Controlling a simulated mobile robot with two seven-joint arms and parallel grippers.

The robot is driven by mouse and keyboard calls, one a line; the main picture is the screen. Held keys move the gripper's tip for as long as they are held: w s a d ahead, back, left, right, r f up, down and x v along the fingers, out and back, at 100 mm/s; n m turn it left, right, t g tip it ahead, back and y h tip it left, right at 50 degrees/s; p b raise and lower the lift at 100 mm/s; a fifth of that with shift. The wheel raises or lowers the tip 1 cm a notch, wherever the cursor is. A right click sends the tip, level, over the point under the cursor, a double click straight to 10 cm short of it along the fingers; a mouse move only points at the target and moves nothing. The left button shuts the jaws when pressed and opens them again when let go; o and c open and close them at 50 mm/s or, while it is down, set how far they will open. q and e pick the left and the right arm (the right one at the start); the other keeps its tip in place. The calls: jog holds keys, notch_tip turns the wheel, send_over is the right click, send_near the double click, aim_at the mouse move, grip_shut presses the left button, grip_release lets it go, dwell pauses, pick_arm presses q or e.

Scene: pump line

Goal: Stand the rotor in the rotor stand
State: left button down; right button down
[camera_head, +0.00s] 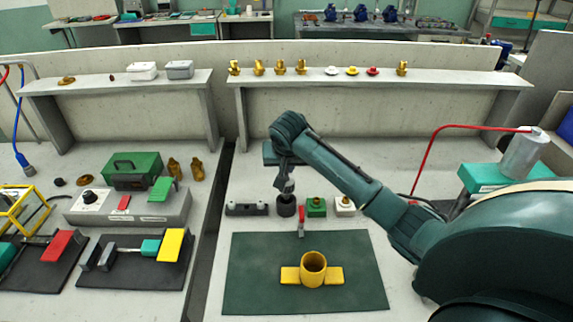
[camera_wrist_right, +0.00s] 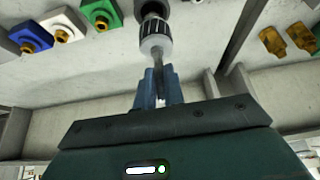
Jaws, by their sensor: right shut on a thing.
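The rotor, a grey metal shaft with a thicker ribbed body, is in my right gripper (camera_wrist_right: 159,92). In the wrist view its body (camera_wrist_right: 156,37) is at the far end of the shaft, beyond the blue fingertips, which are shut on the shaft. In the head view the rotor (camera_head: 287,187) hangs roughly upright below my right gripper (camera_head: 285,165). The black round stand (camera_head: 286,207) is directly under it, and shows at the top of the wrist view (camera_wrist_right: 152,9). I cannot tell whether the rotor's lower end is inside the stand or just above it. My left gripper is out of view.
A grey cradle block (camera_head: 247,209) is left of the stand. Green (camera_head: 316,208) and white (camera_head: 345,207) blocks with brass tops are close on the right. A red-handled tool (camera_head: 301,222) lies in front. A yellow housing (camera_head: 313,268) sits on the dark green mat (camera_head: 250,285).

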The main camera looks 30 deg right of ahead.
jog(key=shift+f, duration=1.95)
dwell(1.1)
jog(key=c, duration=1.1)
grip_release()
jog(key=shift+f, duration=0.1)
jog(key=shift+r, duration=3.6)
